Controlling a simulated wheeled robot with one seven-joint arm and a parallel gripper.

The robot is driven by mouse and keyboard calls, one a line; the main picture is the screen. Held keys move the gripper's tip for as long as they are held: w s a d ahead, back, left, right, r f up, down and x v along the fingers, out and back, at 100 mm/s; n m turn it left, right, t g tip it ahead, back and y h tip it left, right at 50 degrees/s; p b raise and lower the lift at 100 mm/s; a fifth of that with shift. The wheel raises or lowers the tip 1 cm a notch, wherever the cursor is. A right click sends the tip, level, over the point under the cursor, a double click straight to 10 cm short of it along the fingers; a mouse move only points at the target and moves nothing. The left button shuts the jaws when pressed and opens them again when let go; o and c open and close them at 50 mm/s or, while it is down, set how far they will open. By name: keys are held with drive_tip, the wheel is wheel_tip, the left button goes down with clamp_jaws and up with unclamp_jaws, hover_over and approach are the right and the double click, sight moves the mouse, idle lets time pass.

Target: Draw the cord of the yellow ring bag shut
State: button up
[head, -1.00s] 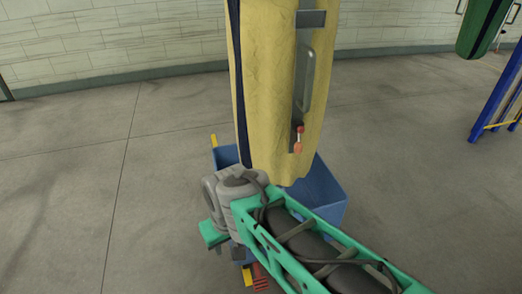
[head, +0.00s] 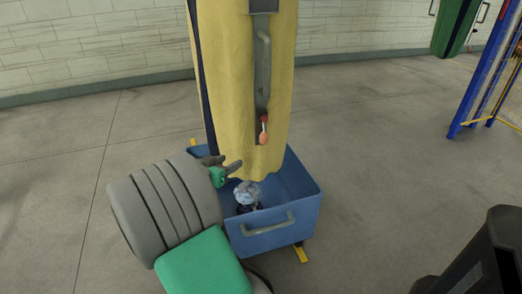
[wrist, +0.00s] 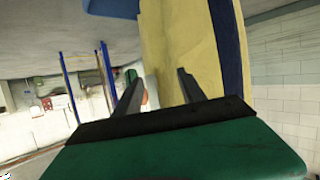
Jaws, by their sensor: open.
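The yellow bag (head: 225,80) hangs in the middle of the head view, with a dark blue stripe down its left edge. A grey handle (head: 263,70) runs down its front slot. Below it hang a red piece and an orange bead (head: 263,138), perhaps the cord's end. My gripper (head: 226,165) is open at the bag's lower left, near its bottom edge. In the wrist view the open fingers (wrist: 160,88) point at the yellow cloth (wrist: 190,50); I cannot tell whether they touch it. A small orange patch (wrist: 145,98) shows by the left finger. No ring is clear.
A blue bin (head: 300,205) with a grey handle stands under the bag, holding a pale lump (head: 248,193). A green bag (head: 457,25) hangs at the upper right, near a blue rack (head: 488,80). A dark object (head: 485,260) fills the lower right corner. Floor around is open.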

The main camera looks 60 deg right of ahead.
sight(261, 142)
drive_tip(key=s+d+h, duration=0.1)
drive_tip(key=d, duration=0.1)
drive_tip(key=s+d+r+m+g+h, duration=0.1)
drive_tip(key=s+d, duration=0.1)
drive_tip(key=s+d+r+m+g+h, duration=0.1)
drive_tip(key=s+d, duration=0.1)
drive_tip(key=shift+s+d+r+h+b, duration=0.1)
drive_tip(key=shift+s+r+h+b, duration=0.05)
drive_tip(key=shift+r+h+b, duration=0.2)
drive_tip(key=d, duration=0.4)
drive_tip(key=s+d, duration=0.1)
drive_tip(key=d, duration=0.2)
drive_tip(key=shift+a, duration=0.1)
drive_tip(key=shift+c, duration=0.6)
clamp_jaws()
